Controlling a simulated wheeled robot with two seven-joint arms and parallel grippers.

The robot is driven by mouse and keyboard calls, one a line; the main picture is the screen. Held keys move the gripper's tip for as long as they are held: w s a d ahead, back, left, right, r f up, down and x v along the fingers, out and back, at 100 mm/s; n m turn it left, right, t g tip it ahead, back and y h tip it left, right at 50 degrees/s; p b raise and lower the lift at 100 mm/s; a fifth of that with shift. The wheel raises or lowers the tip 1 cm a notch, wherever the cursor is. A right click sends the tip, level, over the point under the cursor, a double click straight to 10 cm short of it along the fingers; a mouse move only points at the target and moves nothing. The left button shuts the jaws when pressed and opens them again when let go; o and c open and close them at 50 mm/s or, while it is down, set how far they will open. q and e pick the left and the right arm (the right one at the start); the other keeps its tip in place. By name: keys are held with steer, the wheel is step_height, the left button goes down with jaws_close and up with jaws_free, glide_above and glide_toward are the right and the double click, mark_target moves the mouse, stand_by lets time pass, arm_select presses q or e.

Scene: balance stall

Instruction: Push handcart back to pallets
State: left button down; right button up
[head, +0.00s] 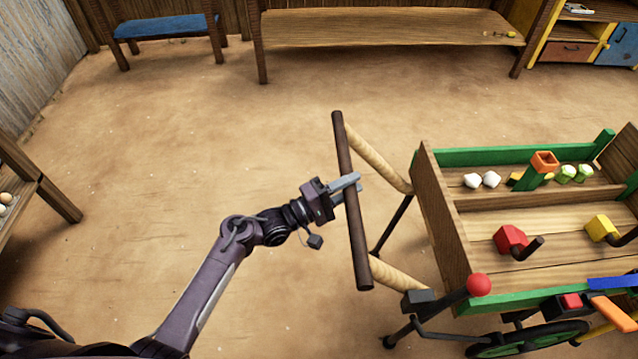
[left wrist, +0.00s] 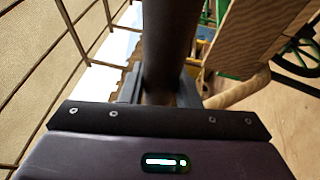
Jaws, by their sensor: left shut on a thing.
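The handcart (head: 455,215) stands at the right in the head view, a wooden box with green rails and a dark spoked wheel (head: 530,340). Its dark crossbar handle (head: 343,150) joins the box by two pale wooden shafts. My left gripper (head: 347,184) reaches in from the left and is shut on the handle bar near its middle. In the left wrist view the bar (left wrist: 172,50) runs between the fingers, with part of the cart's wooden side (left wrist: 262,45) at the upper right. My right gripper is not in view. No pallets can be made out.
The cart carries red (head: 510,239) and yellow (head: 602,228) blocks and several small pale pieces. A long wooden bench (head: 385,28) and a blue-topped bench (head: 167,26) stand at the back. A wooden stand (head: 55,195) is at the left edge. The sandy floor between is clear.

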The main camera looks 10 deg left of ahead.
arm_select(q)
steer(key=d, duration=0.2)
steer(key=w+d, duration=0.1)
steer(key=d, duration=0.1)
steer(key=shift+w+d+r, duration=0.1)
steer(key=shift+d, duration=0.2)
steer(key=c, duration=1.5)
jaws_free()
steer(key=shift+c, duration=0.2)
steer(key=o, duration=0.4)
steer(key=shift+w+d, duration=0.1)
steer(key=shift+d, duration=0.1)
steer(key=shift+o, duration=0.2)
steer(key=shift+a, duration=0.15)
steer(key=v, duration=0.7)
steer(key=shift+s+a, duration=0.25)
steer(key=shift+s, duration=0.05)
steer(key=shift+f, duration=0.3)
